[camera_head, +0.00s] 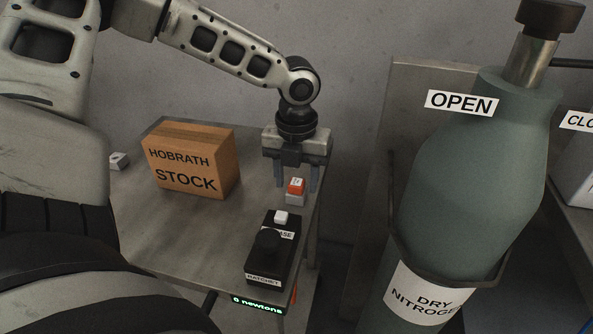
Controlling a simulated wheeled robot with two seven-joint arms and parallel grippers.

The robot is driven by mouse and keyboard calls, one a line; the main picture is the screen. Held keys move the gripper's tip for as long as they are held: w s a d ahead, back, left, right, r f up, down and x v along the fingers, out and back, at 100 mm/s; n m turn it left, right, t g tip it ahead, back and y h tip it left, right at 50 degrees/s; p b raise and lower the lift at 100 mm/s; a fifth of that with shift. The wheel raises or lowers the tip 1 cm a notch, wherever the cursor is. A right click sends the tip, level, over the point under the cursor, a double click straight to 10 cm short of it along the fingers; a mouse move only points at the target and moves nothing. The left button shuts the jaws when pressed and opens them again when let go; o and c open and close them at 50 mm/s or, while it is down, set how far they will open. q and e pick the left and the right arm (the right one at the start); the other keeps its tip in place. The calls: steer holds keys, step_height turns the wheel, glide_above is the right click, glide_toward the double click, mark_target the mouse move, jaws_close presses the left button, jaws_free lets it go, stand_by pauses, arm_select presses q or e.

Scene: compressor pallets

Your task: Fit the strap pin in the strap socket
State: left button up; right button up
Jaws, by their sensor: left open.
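My left gripper (297,182) points down over the right end of the metal table, with its two fingers apart. A small orange block with a white label (296,185) shows between the fingers, on a pale base (294,199). The gripper is not closed on it, and I cannot tell whether the fingers are level with it or behind it. In front stands a black box (270,252) with a black knob, a white button and a "RATCHET" label. I cannot make out for certain which part is the strap pin or the strap socket. My right gripper is not in view.
A cardboard box marked "HOBRATH STOCK" (193,163) and a small white block (119,161) stand on the table (190,235). A display reads "0 newtons" (257,304) at its front edge. A large green "DRY NITROGEN" cylinder (470,180) stands to the right.

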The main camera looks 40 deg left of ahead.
mark_target(297, 181)
arm_select(q)
jaws_close()
steer(key=shift+r, duration=0.2)
steer(key=shift+r+p, duration=2.8)
steer(key=shift+p, duration=0.1)
